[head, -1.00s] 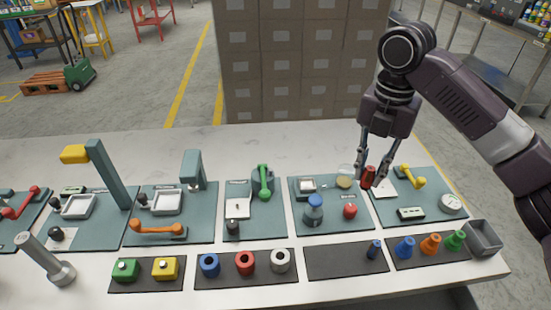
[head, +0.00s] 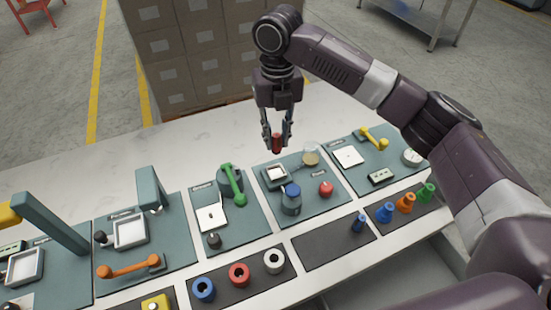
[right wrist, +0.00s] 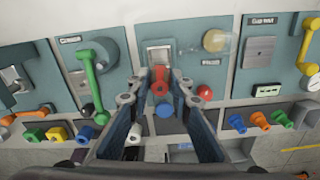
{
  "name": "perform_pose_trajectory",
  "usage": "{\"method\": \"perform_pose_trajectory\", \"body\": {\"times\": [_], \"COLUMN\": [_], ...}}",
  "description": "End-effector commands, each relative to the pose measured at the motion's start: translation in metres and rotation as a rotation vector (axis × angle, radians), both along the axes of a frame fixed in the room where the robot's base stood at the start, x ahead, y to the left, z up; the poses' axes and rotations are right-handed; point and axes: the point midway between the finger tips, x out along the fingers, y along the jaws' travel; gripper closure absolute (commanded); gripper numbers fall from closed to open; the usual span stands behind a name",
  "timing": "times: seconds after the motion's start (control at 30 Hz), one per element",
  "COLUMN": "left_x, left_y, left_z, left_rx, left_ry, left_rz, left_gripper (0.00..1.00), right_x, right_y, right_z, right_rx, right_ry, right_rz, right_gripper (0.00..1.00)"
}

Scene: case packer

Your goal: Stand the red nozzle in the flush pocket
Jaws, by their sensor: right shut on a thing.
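My right gripper (head: 277,140) is shut on the red nozzle (head: 277,143), which hangs roughly upright between the fingertips. In the head view it appears just above the back edge of the teal station with the blue-capped bottle (head: 291,200). The right wrist view shows the red nozzle (right wrist: 160,86) between the fingers, overlapping the bottle's blue cap (right wrist: 164,109). I cannot read which pocket is labelled flush. My left gripper is not in view.
A green lever (head: 233,184) stands on the station to the left. Blue, orange and green nozzles (head: 406,203) stand on a dark mat at right. The white bench behind is clear.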

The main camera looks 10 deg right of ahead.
Motion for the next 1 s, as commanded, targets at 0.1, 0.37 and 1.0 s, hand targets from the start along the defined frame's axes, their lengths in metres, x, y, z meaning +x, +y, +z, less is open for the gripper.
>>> {"method": "perform_pose_trajectory", "body": {"times": [0.1, 0.37, 1.0], "left_x": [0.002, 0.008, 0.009], "left_y": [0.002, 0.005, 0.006], "left_z": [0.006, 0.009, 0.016], "left_rx": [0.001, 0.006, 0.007], "left_ry": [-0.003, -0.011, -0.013], "left_rz": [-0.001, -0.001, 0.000], "left_gripper": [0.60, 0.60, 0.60], "right_x": [-0.001, 0.000, 0.000], "right_y": [0.000, 0.000, 0.000], "right_z": [-0.025, -0.049, -0.091], "right_rx": [-0.001, 0.000, 0.001], "right_ry": [0.003, 0.001, 0.000], "right_rz": [0.000, -0.001, 0.000], "right_gripper": [1.00, 1.00, 1.00]}}
